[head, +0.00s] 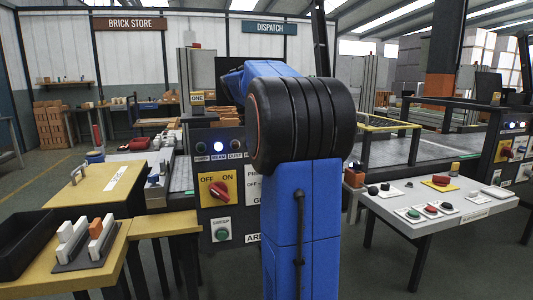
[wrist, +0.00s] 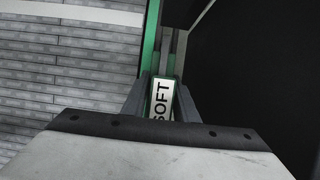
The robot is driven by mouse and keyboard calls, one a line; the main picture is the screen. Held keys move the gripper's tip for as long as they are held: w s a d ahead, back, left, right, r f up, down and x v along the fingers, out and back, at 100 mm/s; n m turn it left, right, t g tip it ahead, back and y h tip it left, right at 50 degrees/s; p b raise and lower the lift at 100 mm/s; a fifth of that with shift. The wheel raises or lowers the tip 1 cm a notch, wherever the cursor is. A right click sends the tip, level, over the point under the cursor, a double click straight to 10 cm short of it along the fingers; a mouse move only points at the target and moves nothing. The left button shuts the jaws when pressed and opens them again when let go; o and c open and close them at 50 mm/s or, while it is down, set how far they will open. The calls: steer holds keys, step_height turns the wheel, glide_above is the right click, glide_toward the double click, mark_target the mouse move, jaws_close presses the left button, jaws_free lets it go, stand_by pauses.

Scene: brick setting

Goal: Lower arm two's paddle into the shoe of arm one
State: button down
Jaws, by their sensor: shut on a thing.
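I cannot tell whether this piece belongs to a paddle. In the head view my blue arm fills the middle and hides the gripper. Neither the shoe nor arm two's paddle can be made out.
A control panel with lamps and a red OFF/ON rotary switch (head: 220,190) is left of my arm. A yellow table (head: 110,262) with a black tray (head: 22,240) stands front left. A white table with buttons (head: 408,230) stands right. Grey slats (wrist: 60,70) lie left in the wrist view.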

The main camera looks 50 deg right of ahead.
steer(key=shift+f, duration=0.1)
steer(key=c, duration=1.4)
jaws_free()
steer(key=v, duration=1.3)
steer(key=shift+d, duration=0.25)
steer(key=shift+s+r, duration=0.1)
steer(key=shift+r, duration=0.15)
